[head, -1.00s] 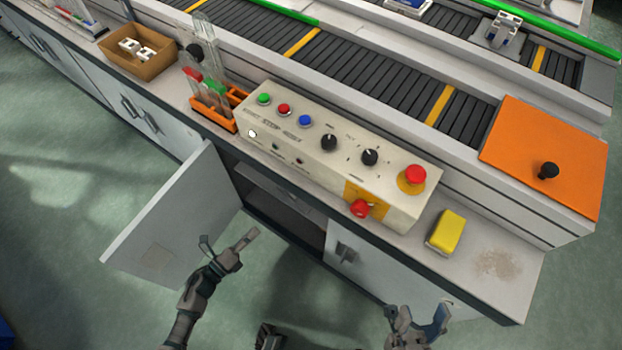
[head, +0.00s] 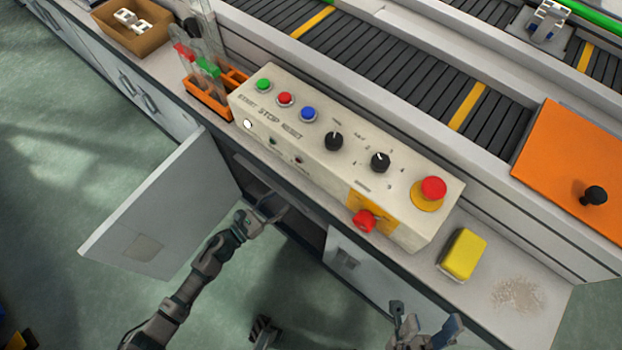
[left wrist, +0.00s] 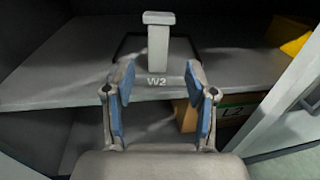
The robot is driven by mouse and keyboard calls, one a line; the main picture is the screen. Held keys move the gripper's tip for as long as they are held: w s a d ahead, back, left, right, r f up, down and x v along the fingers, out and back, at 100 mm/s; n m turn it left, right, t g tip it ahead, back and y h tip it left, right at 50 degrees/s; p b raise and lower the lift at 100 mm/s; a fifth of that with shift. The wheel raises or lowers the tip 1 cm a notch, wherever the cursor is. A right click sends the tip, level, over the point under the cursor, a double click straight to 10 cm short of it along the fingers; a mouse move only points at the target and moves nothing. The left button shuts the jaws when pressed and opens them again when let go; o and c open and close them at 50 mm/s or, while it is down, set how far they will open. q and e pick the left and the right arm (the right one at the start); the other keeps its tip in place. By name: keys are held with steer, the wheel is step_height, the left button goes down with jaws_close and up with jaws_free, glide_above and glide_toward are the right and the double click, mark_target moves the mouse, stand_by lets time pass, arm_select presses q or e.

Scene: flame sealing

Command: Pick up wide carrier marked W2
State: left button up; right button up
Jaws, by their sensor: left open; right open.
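In the left wrist view, a light grey upright post with a flat cap (left wrist: 158,42) stands inside the cabinet, with the marking W2 (left wrist: 157,82) just below its foot. I cannot tell whether the marking is on the carrier or on the shelf edge. My left gripper (left wrist: 160,95) is open, its blue-padded fingers spread either side of the marking, in front of the post and not touching it. In the head view my left gripper (head: 268,213) is at the open cabinet's mouth; the carrier is hidden there. My right gripper (head: 425,325) is open and empty, low in front of the counter.
An open cabinet door (head: 165,205) stands left of my left arm. The control box (head: 330,165) with a red emergency button sits on the counter above. A yellow sponge (head: 462,254) lies to its right. Below the shelf is a brown box marked L2 (left wrist: 232,112).

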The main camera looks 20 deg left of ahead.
arm_select(q)
steer(key=b+x, duration=0.1)
steer(key=x, duration=0.6)
steer(key=shift+w+a+r+b, duration=0.1)
steer(key=shift+w+a+b, duration=0.05)
steer(key=shift+b, duration=0.15)
steer(key=shift+r, duration=0.15)
jaws_close()
